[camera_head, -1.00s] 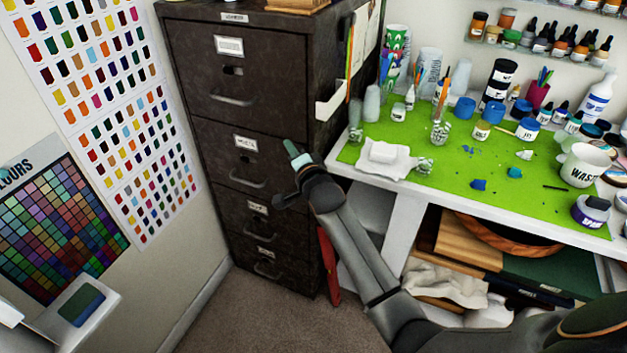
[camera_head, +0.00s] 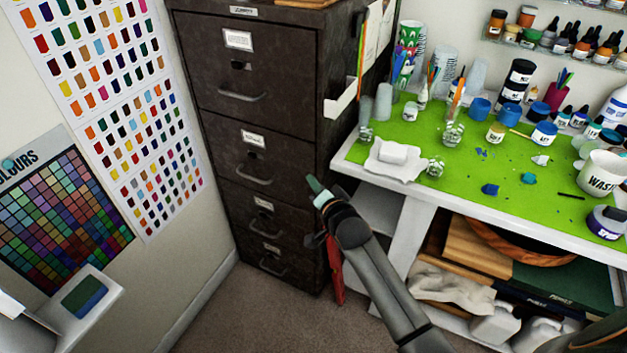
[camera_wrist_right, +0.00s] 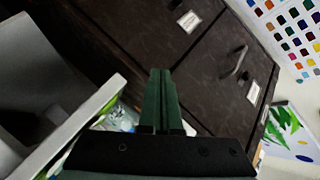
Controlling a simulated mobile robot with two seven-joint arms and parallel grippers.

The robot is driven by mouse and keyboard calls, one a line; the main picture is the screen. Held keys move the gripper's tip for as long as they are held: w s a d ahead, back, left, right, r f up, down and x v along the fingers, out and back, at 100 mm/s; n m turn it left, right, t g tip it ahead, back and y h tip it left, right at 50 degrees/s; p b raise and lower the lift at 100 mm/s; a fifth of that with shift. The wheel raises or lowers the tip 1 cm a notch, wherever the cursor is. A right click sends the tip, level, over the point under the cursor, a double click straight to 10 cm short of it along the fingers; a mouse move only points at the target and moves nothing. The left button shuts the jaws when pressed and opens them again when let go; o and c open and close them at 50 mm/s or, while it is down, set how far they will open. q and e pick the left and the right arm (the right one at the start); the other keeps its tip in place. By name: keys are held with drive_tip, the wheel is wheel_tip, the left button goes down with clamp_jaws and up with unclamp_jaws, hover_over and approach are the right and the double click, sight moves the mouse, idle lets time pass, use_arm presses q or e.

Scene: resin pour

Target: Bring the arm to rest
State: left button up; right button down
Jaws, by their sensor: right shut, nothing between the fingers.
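My right arm comes in from the lower right in the head view. Its gripper (camera_head: 316,189) points up and left, in front of the dark filing cabinet (camera_head: 226,195) and left of the table's edge. In the right wrist view the two green fingers (camera_wrist_right: 160,98) lie side by side, shut with nothing between them. The cabinet drawers (camera_wrist_right: 160,40) show beyond the fingertips. My left gripper is not in view.
Boards and cloths lie on the shelf below. Colour charts (camera_head: 66,210) hang on the left wall. Bare carpet (camera_head: 250,310) lies before the cabinet.

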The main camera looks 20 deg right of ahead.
drive_tip(key=s+a+f+n+g+y, duration=0.1)
drive_tip(key=s+f+n, duration=0.3)
drive_tip(key=s, duration=0.6)
drive_tip(key=s+a+f+n+g, duration=0.2)
drive_tip(key=s+f+n+g, duration=0.1)
drive_tip(key=s+f, duration=0.4)
drive_tip(key=s+a+f+n+g+y, duration=0.1)
drive_tip(key=s+f+n, duration=0.4)
drive_tip(key=s, duration=0.9)
drive_tip(key=shift+a+f+n+g+y, duration=0.3)
drive_tip(key=shift+a+f+n+g, duration=0.15)
drive_tip(key=shift+a, duration=0.35)
